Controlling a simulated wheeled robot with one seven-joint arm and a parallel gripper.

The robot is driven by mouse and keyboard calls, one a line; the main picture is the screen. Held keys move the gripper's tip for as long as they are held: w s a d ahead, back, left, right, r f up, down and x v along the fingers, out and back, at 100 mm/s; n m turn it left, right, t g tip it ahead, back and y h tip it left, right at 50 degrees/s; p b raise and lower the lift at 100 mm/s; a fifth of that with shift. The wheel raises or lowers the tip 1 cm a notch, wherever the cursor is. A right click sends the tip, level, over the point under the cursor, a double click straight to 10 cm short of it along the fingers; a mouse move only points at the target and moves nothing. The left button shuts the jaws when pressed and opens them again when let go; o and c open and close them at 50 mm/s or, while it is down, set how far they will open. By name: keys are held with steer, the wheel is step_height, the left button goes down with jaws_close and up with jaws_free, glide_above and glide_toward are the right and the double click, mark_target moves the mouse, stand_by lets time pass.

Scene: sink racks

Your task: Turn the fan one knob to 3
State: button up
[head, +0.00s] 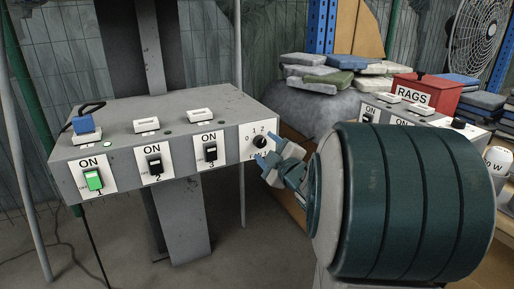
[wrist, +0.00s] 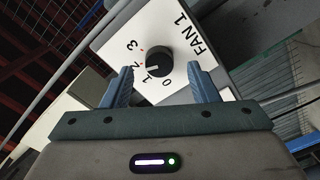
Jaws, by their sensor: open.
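The fan one knob (wrist: 158,60) is a round black knob on a white plate (wrist: 105,42) marked FAN 1, with 0, 1, 2 and 3 around it. A pale mark on the knob faces the low-number side; its exact setting is hard to read. In the head view the knob (head: 260,142) is at the right end of the grey switch box (head: 120,113). My gripper (wrist: 161,75) is open, its blue fingers on either side of the knob in the wrist view, with gaps between. In the head view my gripper (head: 267,151) is close in front of the plate, partly covering its lettering.
Switches 1 (head: 93,179), 2 (head: 154,163) and 3 (head: 210,151) are left of the knob; switch 1 is lit green. A second grey box (head: 375,103), a red RAGS box (head: 440,93) and a fan (head: 478,35) stand to the right.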

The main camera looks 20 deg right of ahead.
steer(key=shift+w, duration=1)
